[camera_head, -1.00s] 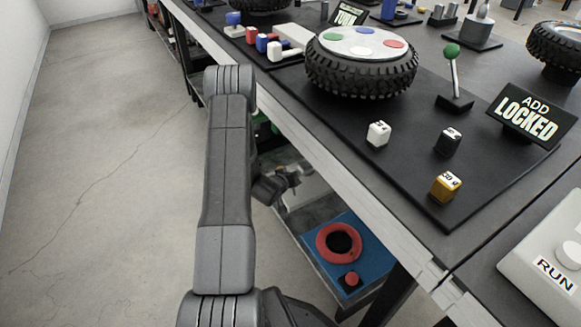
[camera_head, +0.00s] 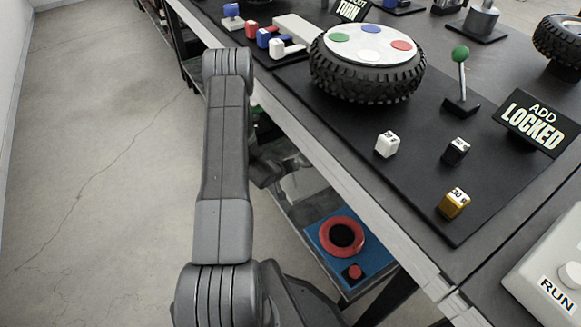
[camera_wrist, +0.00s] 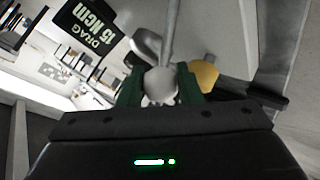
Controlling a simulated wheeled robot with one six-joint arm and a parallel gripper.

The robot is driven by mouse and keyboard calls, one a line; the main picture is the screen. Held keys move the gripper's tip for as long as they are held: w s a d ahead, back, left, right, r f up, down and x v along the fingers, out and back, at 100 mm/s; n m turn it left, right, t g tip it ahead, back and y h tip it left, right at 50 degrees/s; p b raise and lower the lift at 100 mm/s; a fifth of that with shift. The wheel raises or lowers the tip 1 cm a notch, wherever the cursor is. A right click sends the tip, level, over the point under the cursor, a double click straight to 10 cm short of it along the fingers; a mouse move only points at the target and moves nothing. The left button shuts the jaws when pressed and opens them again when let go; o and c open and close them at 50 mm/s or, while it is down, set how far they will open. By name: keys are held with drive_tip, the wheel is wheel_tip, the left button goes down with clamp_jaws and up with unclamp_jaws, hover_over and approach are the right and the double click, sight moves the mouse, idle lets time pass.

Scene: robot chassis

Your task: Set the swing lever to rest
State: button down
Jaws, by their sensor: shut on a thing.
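In the wrist view, a lever with a pale grey ball knob and thin rod (camera_wrist: 169,40) stretches up from between the fingers. My gripper (camera_wrist: 159,86) is shut on the knob, with a green finger on each side of it. The lever's base is not clearly shown. In the head view, my arm reaches down beside the table, and the fingers and held lever cannot be made out there.
The wrist view shows a dark "DRAG 15 NCM" sign (camera_wrist: 88,38) and a yellow thing (camera_wrist: 204,76) near the fingers. In the head view, a tyre (camera_head: 367,80), a green-knobbed lever (camera_head: 461,75) and cubes stand on the table. Open floor (camera_head: 90,190) lies left.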

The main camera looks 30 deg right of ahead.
drive_tip(key=c, duration=1)
unclamp_jaws()
drive_tip(key=shift+a+f, duration=0.1)
drive_tip(key=shift+c, duration=0.2)
drive_tip(key=p+v, duration=0.3)
drive_tip(key=v, duration=1)
drive_tip(key=shift+a+r, duration=0.25)
drive_tip(key=shift+s, duration=0.15)
drive_tip(key=b+x, duration=0.3)
drive_tip(key=x, duration=1.1)
drive_tip(key=shift+r, duration=0.1)
